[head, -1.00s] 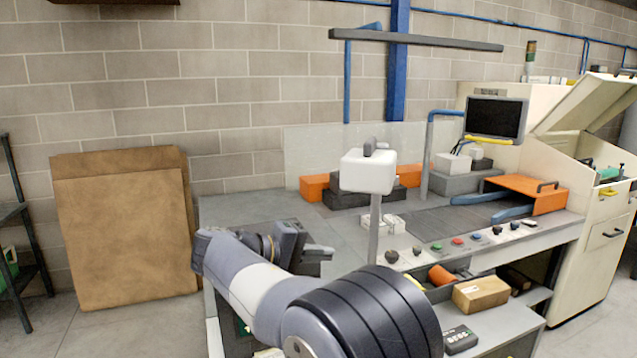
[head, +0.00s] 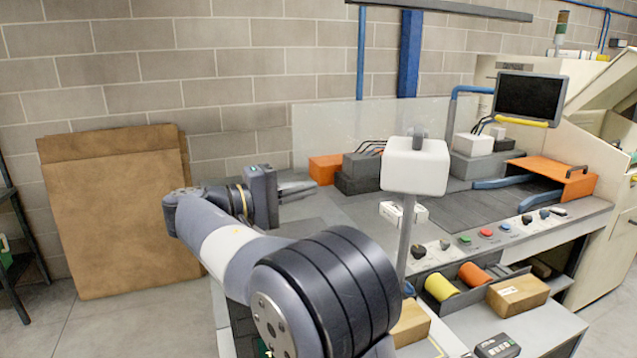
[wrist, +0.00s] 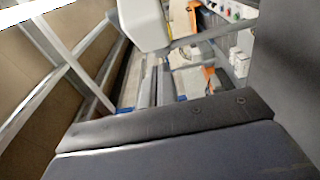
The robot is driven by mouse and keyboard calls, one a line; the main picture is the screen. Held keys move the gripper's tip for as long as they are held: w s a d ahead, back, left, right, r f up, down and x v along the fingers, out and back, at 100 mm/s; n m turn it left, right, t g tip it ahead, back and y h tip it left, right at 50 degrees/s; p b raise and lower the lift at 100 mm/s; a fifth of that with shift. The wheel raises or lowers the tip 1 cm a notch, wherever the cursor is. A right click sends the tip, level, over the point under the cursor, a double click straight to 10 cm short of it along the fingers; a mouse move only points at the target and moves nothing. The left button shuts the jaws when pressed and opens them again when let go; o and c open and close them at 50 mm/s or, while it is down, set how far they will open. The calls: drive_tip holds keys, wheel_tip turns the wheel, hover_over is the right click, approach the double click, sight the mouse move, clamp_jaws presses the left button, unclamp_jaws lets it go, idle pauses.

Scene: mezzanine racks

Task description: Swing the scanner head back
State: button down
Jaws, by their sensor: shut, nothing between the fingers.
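The scanner head is a white box (head: 415,165) with a grey handle (head: 419,133) on top. It sits on a grey post (head: 405,240) at the front of the workbench (head: 310,210). My gripper (head: 312,187) is shut and empty, above the bench top, left of the scanner head and apart from it in the head view. In the wrist view a white box that looks like the scanner head (wrist: 144,22) shows at the top, with the fingers (wrist: 155,85) below it. The post's foot is hidden behind my arm.
Orange and grey boxes (head: 325,168) stand at the back of the bench. A monitor (head: 530,97) hangs at the right. Buttons (head: 486,233) line the front edge, with spools (head: 440,287) and a carton (head: 517,293) below. Brown boards (head: 115,210) lean on the wall.

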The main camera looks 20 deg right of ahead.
drive_tip(key=s+d+p, duration=0.1)
drive_tip(key=d+p, duration=0.2)
drive_tip(key=d, duration=0.9)
drive_tip(key=shift+s, duration=0.15)
